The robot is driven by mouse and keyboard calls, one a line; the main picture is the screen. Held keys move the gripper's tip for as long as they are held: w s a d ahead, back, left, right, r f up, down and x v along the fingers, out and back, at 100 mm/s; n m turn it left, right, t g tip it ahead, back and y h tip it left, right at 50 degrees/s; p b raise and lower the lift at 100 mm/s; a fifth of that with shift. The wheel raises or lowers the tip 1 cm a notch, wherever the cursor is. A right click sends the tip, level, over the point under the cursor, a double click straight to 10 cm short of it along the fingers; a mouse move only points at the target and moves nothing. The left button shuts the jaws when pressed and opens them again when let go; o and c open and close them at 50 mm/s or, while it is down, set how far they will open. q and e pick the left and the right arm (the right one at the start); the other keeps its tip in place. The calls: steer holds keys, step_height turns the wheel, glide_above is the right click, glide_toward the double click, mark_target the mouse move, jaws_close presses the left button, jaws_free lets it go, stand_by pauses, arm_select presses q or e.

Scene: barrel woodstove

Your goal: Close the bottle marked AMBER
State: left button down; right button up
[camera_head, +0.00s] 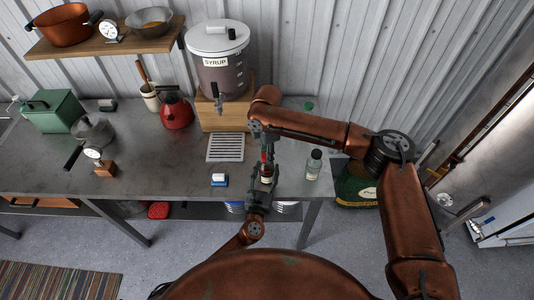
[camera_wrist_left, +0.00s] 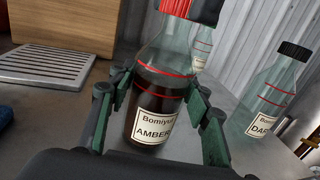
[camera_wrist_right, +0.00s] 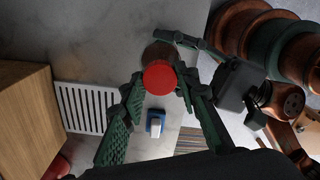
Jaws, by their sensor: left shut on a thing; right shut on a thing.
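The bottle marked AMBER (camera_wrist_left: 158,100) stands on the metal table, with dark syrup inside and a red line near its shoulder. My left gripper (camera_wrist_left: 158,105) is shut around its body; in the head view this gripper (camera_head: 263,183) is partly covered by my arm parts. A red cap (camera_wrist_right: 158,77) is between the fingers of my right gripper (camera_wrist_right: 157,90), which is shut on it from above. The cap is at the bottle's neck. I cannot tell whether it is seated or turned tight. In the head view the right gripper (camera_head: 266,157) is directly above the left.
A bottle with a black cap (camera_wrist_left: 273,92), its label starting "DAR", stands close on the right. Another clear bottle (camera_wrist_left: 203,45) is behind. The syrup dispenser (camera_head: 220,65) stands on a wooden block (camera_head: 225,118) behind a drip grate (camera_head: 225,148). A blue-and-white block (camera_head: 220,181) lies nearby.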

jaws_close()
steer(key=m, duration=0.8)
steer(key=shift+m, duration=0.3)
steer(key=o, duration=0.9)
jaws_free()
steer(key=shift+r, duration=0.1)
steer(key=shift+r, duration=2.15)
